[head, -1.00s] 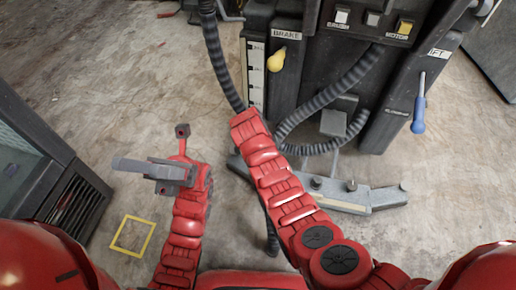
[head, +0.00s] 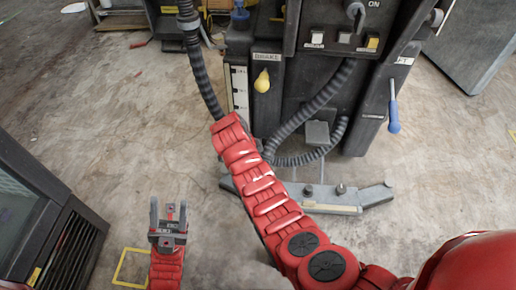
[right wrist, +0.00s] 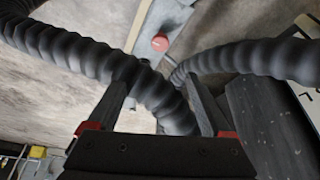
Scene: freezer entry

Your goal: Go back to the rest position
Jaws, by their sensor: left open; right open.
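My left gripper (head: 168,212) is at the lower left of the head view, its two grey fingers apart with nothing between them. It is above the concrete floor. My right arm reaches up the middle of the head view to the dark machine (head: 290,100); its gripper is hidden there. In the right wrist view my right gripper (right wrist: 158,82) has its fingers apart. A black ribbed hose (right wrist: 60,50) crosses at the fingers; I cannot tell whether it touches them.
The machine has a yellow brake knob (head: 262,80), a blue-handled lever (head: 393,116) and a grey foot (head: 330,197). A dark cabinet (head: 35,225) stands at the left. A yellow floor outline (head: 122,268) is near my left arm.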

